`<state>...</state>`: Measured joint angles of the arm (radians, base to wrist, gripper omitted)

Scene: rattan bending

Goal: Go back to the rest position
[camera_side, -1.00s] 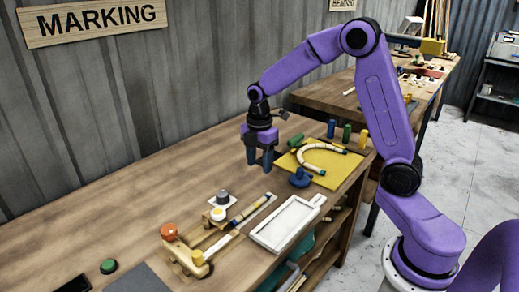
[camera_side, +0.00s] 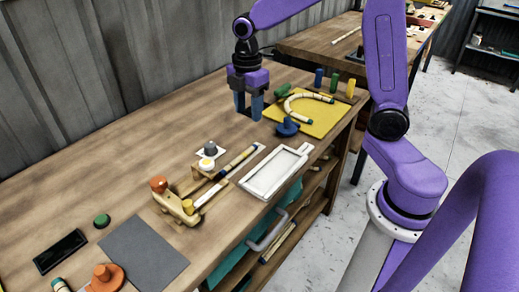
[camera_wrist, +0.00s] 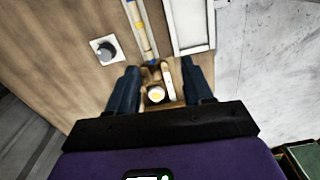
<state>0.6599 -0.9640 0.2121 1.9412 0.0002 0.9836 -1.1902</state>
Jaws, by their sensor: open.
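My gripper (camera_side: 248,113) points down with its two blue fingers apart and nothing between them. In the side view it hangs over the wooden bench (camera_side: 120,165), left of the yellow board (camera_side: 322,122). A curved, banded rattan piece (camera_side: 288,104) lies on that board. In the wrist view my gripper (camera_wrist: 158,82) shows both fingers spread, with the wooden jig (camera_wrist: 151,76) and its white-topped knob (camera_wrist: 156,94) visible between them. A straight banded strip (camera_wrist: 141,30) runs away from the jig.
A white tray (camera_side: 251,187) lies near the bench's front edge. A blue knob (camera_side: 287,127) stands by the board, and green, blue and yellow pegs (camera_side: 319,78) stand behind it. A grey mat (camera_side: 145,256) lies at the near left. The bench's back left is clear.

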